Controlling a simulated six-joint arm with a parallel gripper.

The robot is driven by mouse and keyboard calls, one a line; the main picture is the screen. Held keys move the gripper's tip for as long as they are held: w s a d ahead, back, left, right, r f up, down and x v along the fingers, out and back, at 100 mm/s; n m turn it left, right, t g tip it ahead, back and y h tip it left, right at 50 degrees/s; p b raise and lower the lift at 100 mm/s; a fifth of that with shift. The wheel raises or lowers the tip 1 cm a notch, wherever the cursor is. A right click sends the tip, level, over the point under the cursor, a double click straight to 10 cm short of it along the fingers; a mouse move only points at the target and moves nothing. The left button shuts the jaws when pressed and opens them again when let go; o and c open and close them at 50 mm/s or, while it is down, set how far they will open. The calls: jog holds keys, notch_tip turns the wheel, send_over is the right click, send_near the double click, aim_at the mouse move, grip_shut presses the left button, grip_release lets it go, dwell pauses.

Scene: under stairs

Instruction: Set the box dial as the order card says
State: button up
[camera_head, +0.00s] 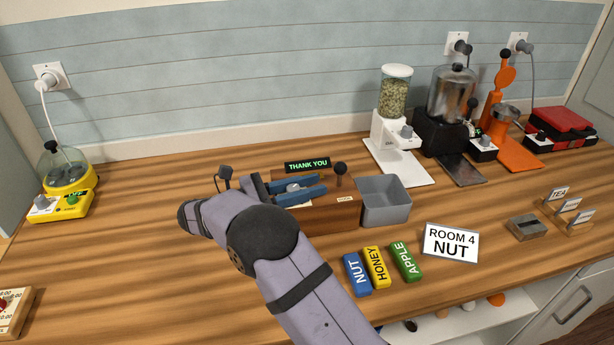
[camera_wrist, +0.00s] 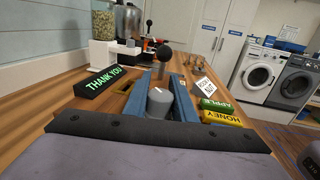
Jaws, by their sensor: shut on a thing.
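The wooden box (camera_head: 335,217) stands mid-counter, with a black-knobbed lever (camera_head: 340,169) and a lit "THANK YOU" sign (camera_head: 307,165) behind it. Its grey dial (camera_wrist: 158,103) has a white pointer mark on top. My gripper (camera_head: 298,190), with blue fingers, is shut on the dial, one finger on each side; the wrist view shows the same gripper (camera_wrist: 164,98). The dial's scale is mostly hidden by the fingers. The order card (camera_head: 451,242) reads "ROOM 4 NUT" and stands right of the box.
NUT (camera_head: 357,274), HONEY (camera_head: 376,267) and APPLE (camera_head: 405,261) bars lie before the box. A grey bin (camera_head: 384,201) adjoins its right side. A grain dispenser (camera_head: 394,130) and other machines stand at the back right. The counter's left middle is mostly clear.

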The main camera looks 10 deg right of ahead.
jog(key=shift+s+m+g+p, duration=0.25)
jog(key=shift+m+g+p, duration=0.35)
jog(key=shift+g, duration=0.5)
jog(key=o, duration=1.1)
jog(key=shift+c, duration=0.2)
notch_tip(320, 180, up, 10)
jog(key=p, duration=0.3)
